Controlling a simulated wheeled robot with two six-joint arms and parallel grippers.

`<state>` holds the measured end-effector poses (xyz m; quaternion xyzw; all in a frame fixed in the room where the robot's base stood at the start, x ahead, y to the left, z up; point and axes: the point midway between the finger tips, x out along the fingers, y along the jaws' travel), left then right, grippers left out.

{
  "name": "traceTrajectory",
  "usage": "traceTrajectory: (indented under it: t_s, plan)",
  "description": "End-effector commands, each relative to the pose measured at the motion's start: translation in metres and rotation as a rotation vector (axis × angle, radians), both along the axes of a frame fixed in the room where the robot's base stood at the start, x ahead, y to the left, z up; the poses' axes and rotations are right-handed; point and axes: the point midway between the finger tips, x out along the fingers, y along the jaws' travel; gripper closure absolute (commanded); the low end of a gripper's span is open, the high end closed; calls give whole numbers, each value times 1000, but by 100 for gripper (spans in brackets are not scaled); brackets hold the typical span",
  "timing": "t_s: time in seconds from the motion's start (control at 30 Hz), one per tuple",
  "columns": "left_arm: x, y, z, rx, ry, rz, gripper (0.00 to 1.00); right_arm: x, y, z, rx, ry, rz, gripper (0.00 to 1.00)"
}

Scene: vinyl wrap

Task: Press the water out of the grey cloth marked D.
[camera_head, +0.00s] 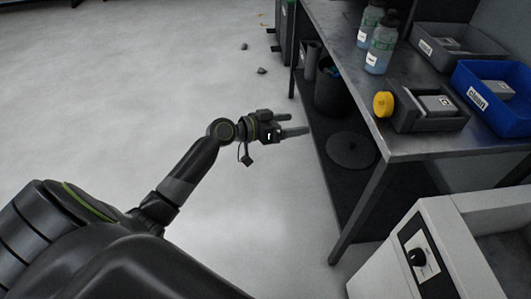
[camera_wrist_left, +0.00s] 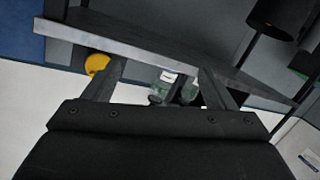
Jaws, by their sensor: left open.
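I cannot make out a grey cloth marked D for certain. Grey folded pieces with white labels too small to read lie in a dark grey tray (camera_head: 403,120) near the bench's front edge, in a blue bin (camera_head: 513,118) and in a grey tray (camera_head: 424,32) at the back. My left gripper (camera_head: 295,123) is open and empty, left of the metal bench (camera_head: 400,150) and apart from it. In the left wrist view its fingers (camera_wrist_left: 160,80) are spread, with nothing held. My right gripper is not in view.
Two spray bottles (camera_head: 381,45) stand at the bench's back left. A yellow round piece (camera_head: 383,104) is beside the dark grey tray. A black bucket (camera_head: 328,95) and a round lid (camera_head: 352,150) sit on the lower shelf. A white cabinet (camera_head: 373,275) with a knob stands in front.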

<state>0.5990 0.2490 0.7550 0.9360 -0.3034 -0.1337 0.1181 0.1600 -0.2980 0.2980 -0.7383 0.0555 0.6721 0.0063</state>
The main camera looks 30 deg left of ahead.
Motion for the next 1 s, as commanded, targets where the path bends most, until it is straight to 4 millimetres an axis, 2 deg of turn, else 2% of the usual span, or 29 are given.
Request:
traceTrajectory:
  t_s: [0.27,0.6,0.8,1.0]
  plan:
    - [-1,24,-50,29,118,114,21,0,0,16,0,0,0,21]
    - [-15,49,-109,77,247,230,21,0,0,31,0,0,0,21]
    - [-24,57,-132,97,294,271,21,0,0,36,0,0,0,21]
    - [-28,60,-141,106,311,285,21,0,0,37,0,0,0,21]
